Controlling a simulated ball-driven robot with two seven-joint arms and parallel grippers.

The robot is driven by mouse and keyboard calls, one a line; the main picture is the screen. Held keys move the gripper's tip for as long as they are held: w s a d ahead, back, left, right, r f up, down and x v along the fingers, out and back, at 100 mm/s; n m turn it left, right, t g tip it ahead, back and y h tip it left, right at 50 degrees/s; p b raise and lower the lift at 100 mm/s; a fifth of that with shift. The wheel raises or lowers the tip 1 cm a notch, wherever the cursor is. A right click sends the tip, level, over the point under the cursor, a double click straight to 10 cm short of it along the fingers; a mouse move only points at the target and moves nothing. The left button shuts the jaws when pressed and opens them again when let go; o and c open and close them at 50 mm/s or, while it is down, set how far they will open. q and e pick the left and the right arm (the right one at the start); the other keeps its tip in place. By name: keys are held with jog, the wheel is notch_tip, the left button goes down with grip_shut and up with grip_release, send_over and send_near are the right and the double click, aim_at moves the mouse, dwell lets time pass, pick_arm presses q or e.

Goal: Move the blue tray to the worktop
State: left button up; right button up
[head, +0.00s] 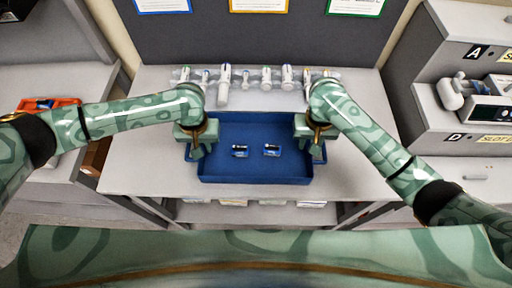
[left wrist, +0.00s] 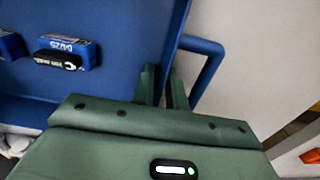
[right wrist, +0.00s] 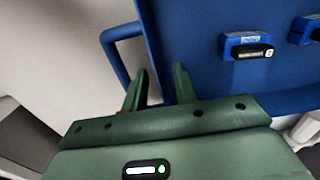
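The blue tray (head: 255,169) lies level in the middle of the grey table in the head view, near its front edge. It holds two small blue boxes, a left one (head: 240,151) and a right one (head: 272,150). My left gripper (left wrist: 162,85) is shut on the tray's left side wall, one finger inside the tray and one between wall and side handle (left wrist: 207,62). My right gripper (right wrist: 160,88) straddles the right side wall by the other handle (right wrist: 113,50), its fingers apart with a gap showing. The tray's underside is hidden.
Several white bottle-like devices (head: 266,78) stand in a row on the table (head: 150,170) behind the tray. A grey shelf unit with labelled slots (head: 455,140) stands right. An orange tray (head: 48,104) sits on a left surface. A dark panel (head: 260,40) closes the back.

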pick_arm(q)
grip_shut()
pick_arm(e)
grip_shut()
pick_arm(q)
jog(key=shift+r, duration=0.1)
pick_arm(e)
jog(key=shift+r, duration=0.1)
